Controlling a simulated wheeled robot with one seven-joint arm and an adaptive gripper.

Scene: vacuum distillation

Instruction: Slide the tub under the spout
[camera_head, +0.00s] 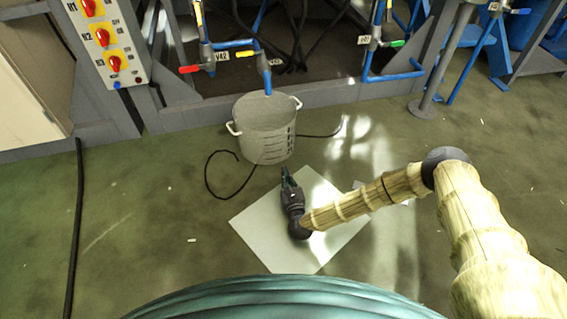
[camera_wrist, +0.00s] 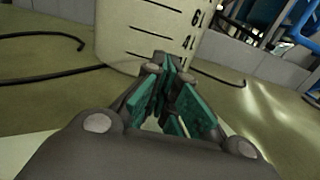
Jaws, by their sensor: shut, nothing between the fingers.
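The tub (camera_head: 264,134) is a grey-white bucket with two white side handles and dark scale marks. It stands upright on the floor by the frame. The blue spout (camera_head: 267,80) hangs down just above the tub's back rim. My gripper (camera_head: 286,170) is low over the floor, in front of the tub, pointing at its lower front wall. In the wrist view my gripper (camera_wrist: 166,62) is shut and empty, with green finger pads, close to the tub's marked wall (camera_wrist: 140,30). I cannot tell whether the fingertips touch the wall.
A pale square sheet (camera_head: 262,230) lies on the floor under my gripper. Black cables (camera_head: 226,190) lie left and right of the tub. A metal frame (camera_head: 200,117) runs behind it, with a switch panel (camera_head: 108,45) at left. Floor at left is mostly clear.

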